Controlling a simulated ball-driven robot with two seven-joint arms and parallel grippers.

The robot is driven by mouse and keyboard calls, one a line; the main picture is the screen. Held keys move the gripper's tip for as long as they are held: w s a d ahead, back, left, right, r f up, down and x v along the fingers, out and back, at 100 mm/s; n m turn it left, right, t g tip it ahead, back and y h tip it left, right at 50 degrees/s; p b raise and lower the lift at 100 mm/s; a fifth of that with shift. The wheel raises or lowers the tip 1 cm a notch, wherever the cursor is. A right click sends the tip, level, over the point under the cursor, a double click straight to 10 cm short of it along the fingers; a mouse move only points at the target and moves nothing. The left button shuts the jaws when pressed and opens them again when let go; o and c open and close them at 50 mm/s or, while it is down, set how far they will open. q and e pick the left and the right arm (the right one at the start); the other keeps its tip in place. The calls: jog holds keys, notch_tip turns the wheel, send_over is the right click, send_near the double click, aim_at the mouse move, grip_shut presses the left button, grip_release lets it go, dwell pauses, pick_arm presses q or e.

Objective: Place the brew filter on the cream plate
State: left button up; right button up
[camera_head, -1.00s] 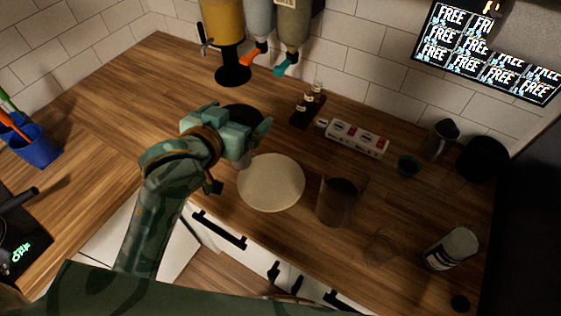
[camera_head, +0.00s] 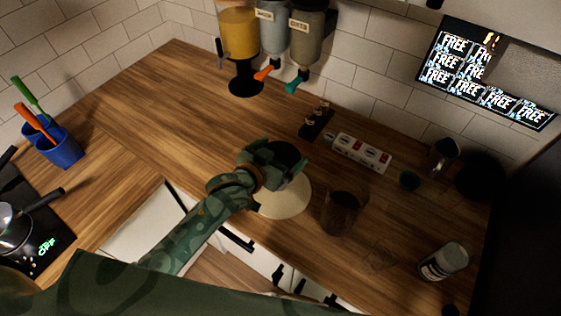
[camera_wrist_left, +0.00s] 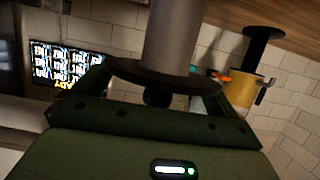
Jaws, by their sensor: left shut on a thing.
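The brew filter (camera_head: 289,153) shows as a dark round disc at my left gripper (camera_head: 275,167) in the head view. In the left wrist view the brew filter (camera_wrist_left: 172,38) is a grey cylinder with a wide dark flange, between the fingers. My left gripper is shut on it. The cream plate (camera_head: 287,206) is a pale round disc on the wooden counter, near its front edge. The gripper and filter cover the plate's back part in the head view; the gap between filter and plate cannot be told. My right gripper is not in view.
A dark see-through container (camera_head: 343,212) stands just right of the plate. A white carton (camera_head: 361,153) and small bottles (camera_head: 316,121) lie behind. A can (camera_head: 443,261) is at the right. The counter left of the plate is clear.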

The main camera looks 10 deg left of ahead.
pick_arm(q)
jog(key=shift+w+f, duration=0.25)
jog(key=shift+f, duration=0.05)
jog(key=shift+w+f+b, duration=0.2)
jog(key=shift+f+b, duration=0.1)
jog(key=shift+f, duration=1.5)
jog(key=o, duration=0.9)
jog(key=p+v, duration=0.1)
jog(key=v, duration=1.1)
